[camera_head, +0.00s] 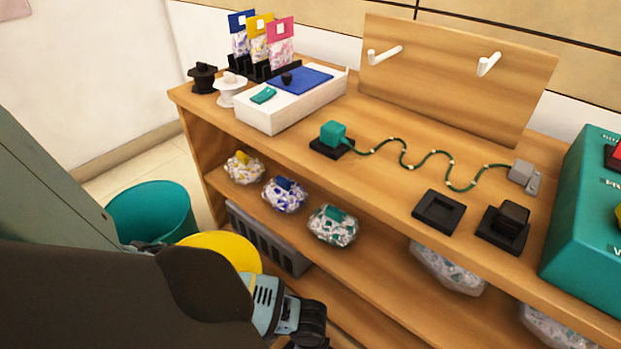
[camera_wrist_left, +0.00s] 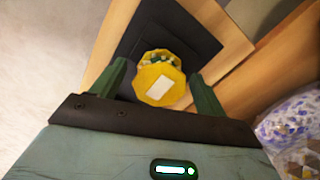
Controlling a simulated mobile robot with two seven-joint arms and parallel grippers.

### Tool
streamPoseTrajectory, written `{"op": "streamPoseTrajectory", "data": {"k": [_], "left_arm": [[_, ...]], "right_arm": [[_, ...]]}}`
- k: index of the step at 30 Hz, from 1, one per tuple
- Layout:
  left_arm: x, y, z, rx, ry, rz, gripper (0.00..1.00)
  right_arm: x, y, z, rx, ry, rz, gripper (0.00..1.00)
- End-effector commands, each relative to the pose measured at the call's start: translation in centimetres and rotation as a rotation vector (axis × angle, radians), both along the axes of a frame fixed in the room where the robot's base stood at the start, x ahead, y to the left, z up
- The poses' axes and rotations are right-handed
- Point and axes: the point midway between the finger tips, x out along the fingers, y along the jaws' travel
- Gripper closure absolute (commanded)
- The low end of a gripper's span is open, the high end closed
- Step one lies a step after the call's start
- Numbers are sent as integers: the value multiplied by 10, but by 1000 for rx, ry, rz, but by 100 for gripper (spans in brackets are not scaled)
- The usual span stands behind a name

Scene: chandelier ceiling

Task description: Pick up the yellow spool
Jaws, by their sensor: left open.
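The yellow spool (camera_wrist_left: 160,80) shows in the left wrist view, with a pale rectangular label on its facing end and some green and white behind it. It lies between the two dark green fingers of my left gripper (camera_wrist_left: 158,71). The fingers are apart, one on each side, and I cannot tell whether either touches the spool. Behind the spool is a dark square piece (camera_wrist_left: 185,40) on wood. In the head view my left arm covers the lower left, and I cannot make out the spool there. My right gripper is not in view.
A teal bin (camera_head: 150,210) and a round yellow object (camera_head: 225,246) stand left of the shelf unit (camera_head: 385,215). A white box (camera_head: 285,108) and a teal machine (camera_head: 590,235) stand on top.

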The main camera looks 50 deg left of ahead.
Motion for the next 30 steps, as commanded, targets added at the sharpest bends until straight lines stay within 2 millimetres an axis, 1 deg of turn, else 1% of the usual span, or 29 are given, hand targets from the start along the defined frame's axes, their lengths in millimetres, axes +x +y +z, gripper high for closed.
{"op": "streamPoseTrajectory", "data": {"k": [2, 3, 14, 23, 26, 30], "left_arm": [[0, 0, 1, -1, -1, 0, 26], [0, 0, 1, 0, 0, 0, 28], [0, 0, 1, 0, 0, 0, 76], [0, 0, 2, 0, 0, 0, 76], [0, 0, 6, 0, 0, 0, 76], [0, 0, 17, -1, -1, 0, 76]], "right_arm": [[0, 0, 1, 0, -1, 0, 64], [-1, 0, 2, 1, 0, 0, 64], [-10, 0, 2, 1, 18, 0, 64], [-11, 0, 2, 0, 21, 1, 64], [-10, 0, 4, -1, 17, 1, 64], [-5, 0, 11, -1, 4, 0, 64]]}}
